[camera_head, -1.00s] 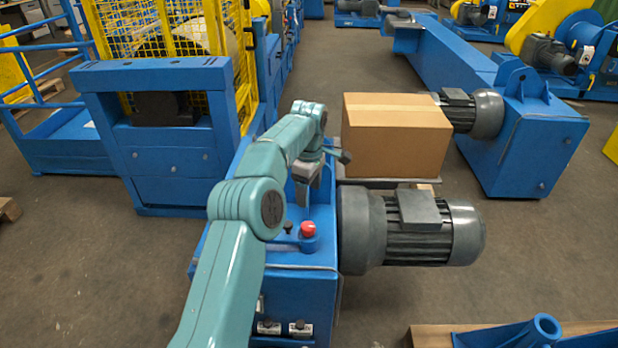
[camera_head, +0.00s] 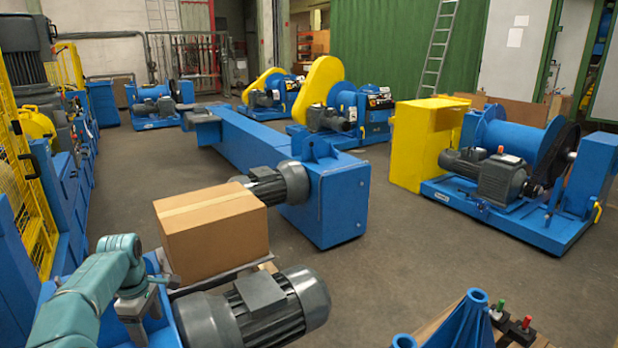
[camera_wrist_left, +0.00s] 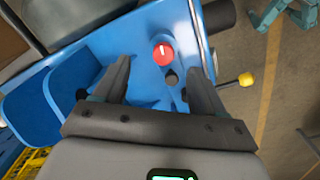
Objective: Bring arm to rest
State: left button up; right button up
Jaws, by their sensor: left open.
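My left arm is teal and comes in at the lower left of the head view. Its gripper (camera_head: 133,318) points down over the blue machine there, left of a cardboard box. In the left wrist view the gripper (camera_wrist_left: 158,72) is open, with nothing between its fingers. My right gripper is not in view.
The cardboard box (camera_head: 212,235) sits close to the right of the gripper, behind a grey motor (camera_head: 262,308). A long blue machine (camera_head: 340,205) stands beyond. A yellow and blue winch unit (camera_head: 428,150) is at the right. Open floor (camera_head: 430,240) lies between.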

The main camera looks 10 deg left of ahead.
pick_arm(q)
jog(key=s+d+f+m+h+p, duration=0.1)
jog(key=s+d+f+m, duration=0.1)
jog(key=d+f+m, duration=0.5)
jog(key=s+d+f+m+h, duration=0.1)
jog(key=s+d+f+m, duration=0.1)
jog(key=d+f, duration=0.9)
jog(key=s+d+f+m, duration=0.1)
jog(key=s+d+m, duration=0.2)
jog(key=s, duration=0.5)
jog(key=s+d+f+m+h, duration=0.1)
jog(key=s+d+f+m, duration=0.1)
jog(key=s+d, duration=0.4)
jog(key=s+d+f+m+p, duration=0.1)
jog(key=s+d+m, duration=0.2)
jog(key=s, duration=0.7)
jog(key=shift+s+d+f+m+h, duration=0.25)
jog(key=shift+d+f+m+h, duration=0.1)
jog(key=shift+d, duration=0.75)
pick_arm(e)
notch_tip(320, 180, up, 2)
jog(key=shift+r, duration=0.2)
pick_arm(q)
jog(key=c, duration=0.5)
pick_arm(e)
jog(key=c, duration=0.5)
pick_arm(q)
jog(key=shift+c, duration=0.2)
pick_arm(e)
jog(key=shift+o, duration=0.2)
